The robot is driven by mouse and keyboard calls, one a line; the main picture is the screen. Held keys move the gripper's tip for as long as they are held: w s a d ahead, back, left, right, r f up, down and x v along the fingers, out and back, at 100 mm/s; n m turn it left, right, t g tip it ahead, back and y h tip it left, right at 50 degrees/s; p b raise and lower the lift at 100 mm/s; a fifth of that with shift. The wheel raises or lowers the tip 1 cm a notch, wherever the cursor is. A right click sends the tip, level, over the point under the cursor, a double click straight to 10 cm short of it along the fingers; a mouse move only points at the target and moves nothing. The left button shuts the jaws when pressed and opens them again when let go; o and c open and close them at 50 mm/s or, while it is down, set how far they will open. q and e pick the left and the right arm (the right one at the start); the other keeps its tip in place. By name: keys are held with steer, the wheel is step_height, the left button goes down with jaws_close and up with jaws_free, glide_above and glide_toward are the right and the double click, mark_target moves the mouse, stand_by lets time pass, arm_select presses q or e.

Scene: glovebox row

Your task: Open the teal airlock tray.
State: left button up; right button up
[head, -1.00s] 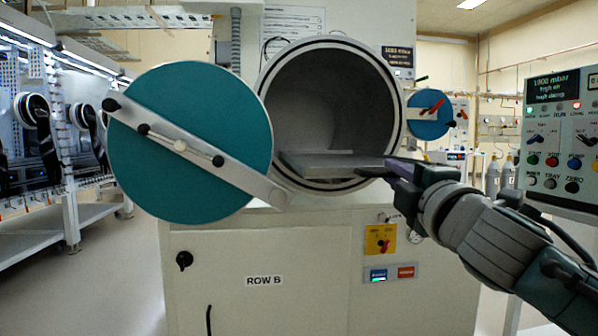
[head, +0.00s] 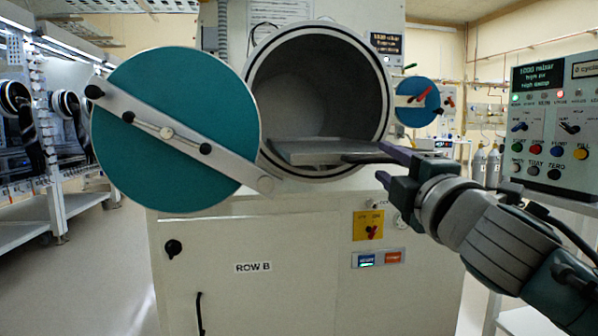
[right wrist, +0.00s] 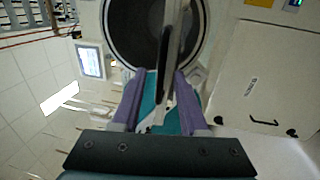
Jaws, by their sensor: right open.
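The round airlock chamber (head: 310,85) is open; its teal door (head: 165,110) is swung out to the left. The flat grey tray (head: 315,150) sticks out of the lower part of the opening. A dark handle (head: 362,158) shows at its front right. My right gripper (head: 380,163) is open at this handle, its purple fingers above and below the handle's level. In the right wrist view the tray (right wrist: 174,40) shows nearly edge-on ahead of the spread fingers (right wrist: 158,78). I cannot tell whether they touch the handle. My left gripper is not in view.
A control panel (head: 555,125) with buttons stands at the right. A smaller blue disc (head: 418,101) with a red handle is right of the chamber. The ROW B cabinet front (head: 300,285) lies below. Floor at the lower left is clear.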

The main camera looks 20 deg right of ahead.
steer(key=v, duration=0.7)
steer(key=shift+s, duration=0.25)
steer(key=s+a+r+m+g+y+p, duration=0.25)
steer(key=s+a+m+g+p, duration=0.2)
steer(key=s+p, duration=0.45)
steer(key=s+a+r+m+g+y+p, duration=0.1)
steer(key=s+a+r+m+g+p, duration=0.25)
steer(key=s+g+p, duration=0.55)
steer(key=s+a+r+m+g+y+p, duration=0.25)
steer(key=s+m+p, duration=0.3)
steer(key=p, duration=0.65)
step_height(320, 180, up, 35)
steer(key=h+p, duration=0.1)
steer(key=p, duration=3.4)
steer(key=shift+s+a, duration=0.25)
steer(key=shift+a, duration=0.15)
